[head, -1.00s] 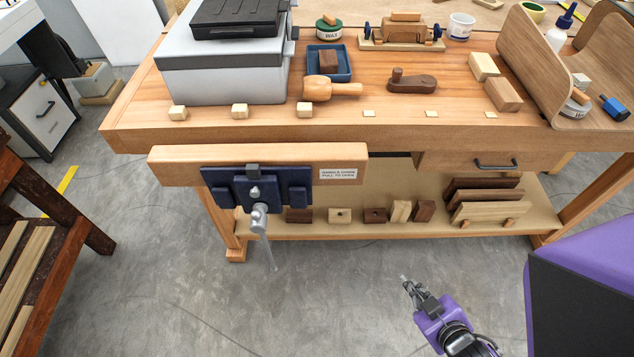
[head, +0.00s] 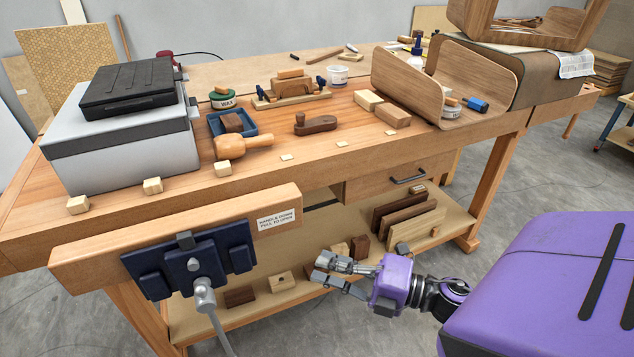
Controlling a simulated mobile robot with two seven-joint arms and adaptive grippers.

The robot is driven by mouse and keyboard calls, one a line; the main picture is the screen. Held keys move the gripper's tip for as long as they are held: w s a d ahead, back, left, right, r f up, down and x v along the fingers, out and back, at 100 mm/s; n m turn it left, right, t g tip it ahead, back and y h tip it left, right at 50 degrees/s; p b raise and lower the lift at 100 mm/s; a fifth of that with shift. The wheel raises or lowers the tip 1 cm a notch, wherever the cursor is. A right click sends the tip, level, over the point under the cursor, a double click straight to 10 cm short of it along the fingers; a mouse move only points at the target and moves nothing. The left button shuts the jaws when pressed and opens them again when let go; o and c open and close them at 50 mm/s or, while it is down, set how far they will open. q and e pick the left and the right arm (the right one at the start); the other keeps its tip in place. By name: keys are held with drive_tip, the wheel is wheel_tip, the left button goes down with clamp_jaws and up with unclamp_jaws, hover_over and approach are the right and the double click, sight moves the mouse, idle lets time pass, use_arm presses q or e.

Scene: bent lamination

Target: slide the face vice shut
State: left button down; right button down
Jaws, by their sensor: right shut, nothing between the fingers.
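The face vice is on the front of the workbench at lower left in the head view. Its wooden jaw (head: 165,236) stands in front of the bench's front edge, with a dark blue metal plate (head: 211,248) on it. The grey handle (head: 212,315) hangs down from the screw and runs out of the bottom of the picture. How wide the gap behind the jaw is, I cannot tell. My right gripper (head: 338,269) is shut and empty, to the right of the plate and apart from the vice, in front of the lower shelf. My left gripper is not in view.
The workbench top (head: 330,165) carries a grey case (head: 120,140), a mallet (head: 240,145), small wood blocks and a curved wooden form (head: 480,75). A drawer (head: 400,172) sits under the top. Wood pieces lie on the lower shelf (head: 185,325). The floor in front is clear.

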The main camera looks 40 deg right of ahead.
sight(288, 224)
use_arm(q)
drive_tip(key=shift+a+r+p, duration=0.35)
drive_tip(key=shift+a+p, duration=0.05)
drive_tip(key=shift+p, duration=0.05)
use_arm(e)
drive_tip(key=w+a, duration=0.2)
drive_tip(key=w, duration=0.8)
drive_tip(key=shift+a, duration=0.2)
drive_tip(key=w, duration=0.2)
drive_tip(key=w+d, duration=0.1)
drive_tip(key=w, duration=0.2)
drive_tip(key=shift+w+d+r, duration=0.1)
drive_tip(key=shift+w+d, duration=0.35)
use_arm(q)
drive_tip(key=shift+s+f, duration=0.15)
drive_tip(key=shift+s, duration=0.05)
use_arm(e)
drive_tip(key=shift+r, duration=0.15)
